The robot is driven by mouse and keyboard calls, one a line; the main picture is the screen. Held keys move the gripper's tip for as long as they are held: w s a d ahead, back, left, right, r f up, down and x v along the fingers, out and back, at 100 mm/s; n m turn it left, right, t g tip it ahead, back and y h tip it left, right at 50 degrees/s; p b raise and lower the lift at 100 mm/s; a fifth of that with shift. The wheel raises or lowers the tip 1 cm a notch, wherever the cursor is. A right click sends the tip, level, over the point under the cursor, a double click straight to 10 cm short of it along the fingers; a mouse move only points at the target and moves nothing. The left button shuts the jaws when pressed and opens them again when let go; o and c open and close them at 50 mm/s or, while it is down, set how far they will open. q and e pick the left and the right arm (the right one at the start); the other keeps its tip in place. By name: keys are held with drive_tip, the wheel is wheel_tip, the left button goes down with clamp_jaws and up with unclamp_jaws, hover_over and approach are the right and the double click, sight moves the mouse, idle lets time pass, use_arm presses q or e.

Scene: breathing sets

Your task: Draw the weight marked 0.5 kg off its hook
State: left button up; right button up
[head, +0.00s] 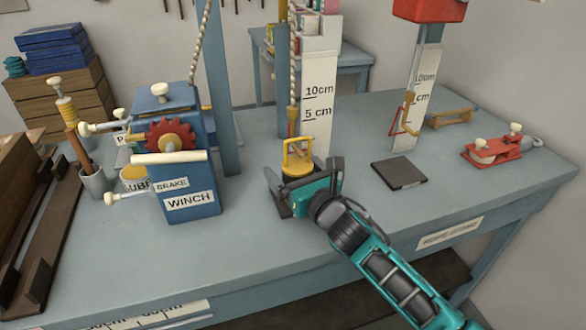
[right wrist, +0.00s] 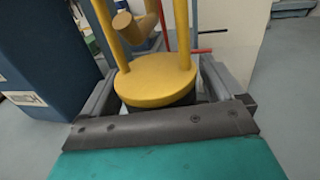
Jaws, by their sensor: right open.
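A yellow weight (head: 298,163) with a tall loop handle stands or hangs in front of the scale board, below a rope; its mark is not legible. In the right wrist view its round yellow top (right wrist: 155,80) and two handle posts fill the middle, with a thick ochre hook (right wrist: 133,26) between the posts. My right gripper (head: 300,190) is open, with its dark fingers on either side of the weight's lower body. Whether they touch it I cannot tell. The weight's underside is hidden. My left gripper is not in view.
A blue winch box (head: 190,190) with a red gear stands to the left. A white board (head: 318,100) marked in cm rises behind the weight. A dark square plate (head: 399,173) and a red clamp-like device (head: 500,150) lie to the right. The front bench top is clear.

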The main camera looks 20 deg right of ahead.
drive_tip(key=shift+c, duration=0.6)
drive_tip(key=c, duration=1.2)
drive_tip(key=shift+r, duration=0.1)
drive_tip(key=shift+c, duration=0.6)
drive_tip(key=shift+w, duration=0.1)
drive_tip(key=shift+r+p, duration=0.2)
drive_tip(key=shift+p, duration=0.1)
